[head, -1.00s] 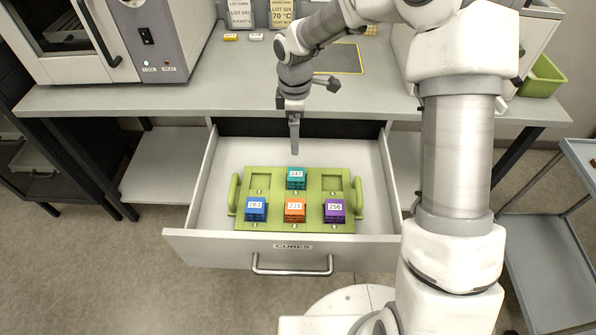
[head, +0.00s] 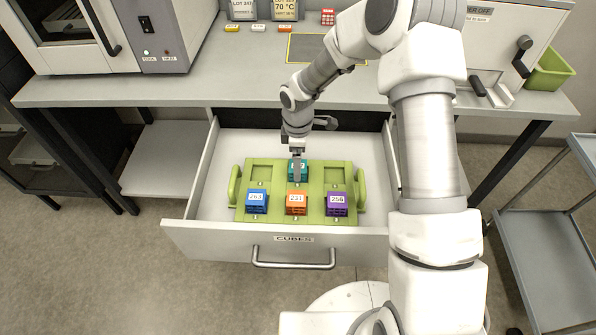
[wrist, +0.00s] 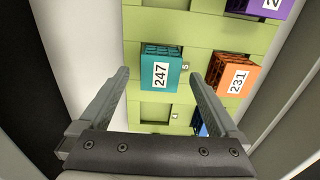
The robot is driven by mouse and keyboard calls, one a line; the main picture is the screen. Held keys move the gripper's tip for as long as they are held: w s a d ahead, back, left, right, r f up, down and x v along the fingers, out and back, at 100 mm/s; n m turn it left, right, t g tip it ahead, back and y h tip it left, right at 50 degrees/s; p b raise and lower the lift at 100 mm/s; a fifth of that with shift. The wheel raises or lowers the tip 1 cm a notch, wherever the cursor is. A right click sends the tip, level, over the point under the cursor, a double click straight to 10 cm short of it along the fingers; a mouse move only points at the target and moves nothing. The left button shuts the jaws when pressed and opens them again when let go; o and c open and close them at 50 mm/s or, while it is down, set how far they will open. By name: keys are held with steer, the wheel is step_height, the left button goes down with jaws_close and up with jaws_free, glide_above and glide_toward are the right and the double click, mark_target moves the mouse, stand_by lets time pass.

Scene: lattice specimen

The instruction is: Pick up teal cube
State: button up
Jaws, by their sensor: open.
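The teal cube (head: 303,166), labelled 247, sits in the back middle of the green tray (head: 338,167) inside the open drawer. In the head view it is partly hidden by my gripper (head: 297,176), which points down right over it. In the wrist view the teal cube (wrist: 162,70) lies ahead, between the lines of the two open fingers of my gripper (wrist: 160,76). The fingers look apart from the cube, with nothing held between them.
A blue cube (head: 256,202), an orange cube (head: 296,204) and a purple cube (head: 337,204) sit in the tray's front row. The drawer (head: 290,239) has raised walls around the tray. The bench edge (head: 230,105) runs behind it.

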step_height(320, 180, down, 3)
steer(key=c, duration=1.4)
